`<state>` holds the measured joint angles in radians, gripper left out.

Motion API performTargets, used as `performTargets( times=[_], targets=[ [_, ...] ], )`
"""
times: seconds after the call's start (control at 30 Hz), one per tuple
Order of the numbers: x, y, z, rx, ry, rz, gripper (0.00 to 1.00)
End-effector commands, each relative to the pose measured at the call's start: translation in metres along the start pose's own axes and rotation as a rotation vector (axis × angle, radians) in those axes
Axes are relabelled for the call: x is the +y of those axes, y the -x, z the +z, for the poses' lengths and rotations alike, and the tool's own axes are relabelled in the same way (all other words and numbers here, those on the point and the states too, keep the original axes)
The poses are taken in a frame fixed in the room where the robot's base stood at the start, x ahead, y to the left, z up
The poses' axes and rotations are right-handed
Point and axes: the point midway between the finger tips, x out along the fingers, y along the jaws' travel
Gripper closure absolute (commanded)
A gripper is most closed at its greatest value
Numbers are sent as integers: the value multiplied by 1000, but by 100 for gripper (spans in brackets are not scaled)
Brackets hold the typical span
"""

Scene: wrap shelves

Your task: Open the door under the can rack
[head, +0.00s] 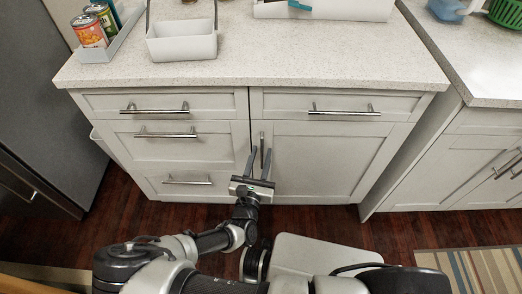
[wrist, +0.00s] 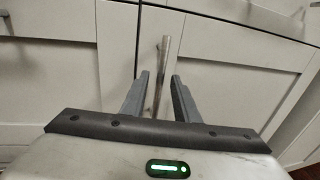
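A white cabinet door (head: 318,160) with a vertical metal bar handle (head: 262,148) near its left edge is closed, below a drawer. In the wrist view the handle (wrist: 162,70) stands upright between my two fingers, with gaps on both sides. My gripper (head: 259,154) is open and empty in front of the door, and its fingers also show in the wrist view (wrist: 161,80). A rack of cans (head: 100,35) stands on the counter at the far left, above the stack of drawers (head: 165,145).
A white caddy (head: 182,42) and a long white tray (head: 325,8) stand on the speckled counter (head: 260,60). A grey fridge (head: 40,100) is at left. More cabinets (head: 455,165) and a striped rug (head: 480,270) are at right. Some wooden floor (head: 320,222) is clear.

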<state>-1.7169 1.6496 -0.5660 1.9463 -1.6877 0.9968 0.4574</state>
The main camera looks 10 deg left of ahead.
Motion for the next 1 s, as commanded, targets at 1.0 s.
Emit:
performTargets(
  times=[1.0],
  targets=[
    [2, 8, 2, -1, 1, 13, 100]
  ],
)
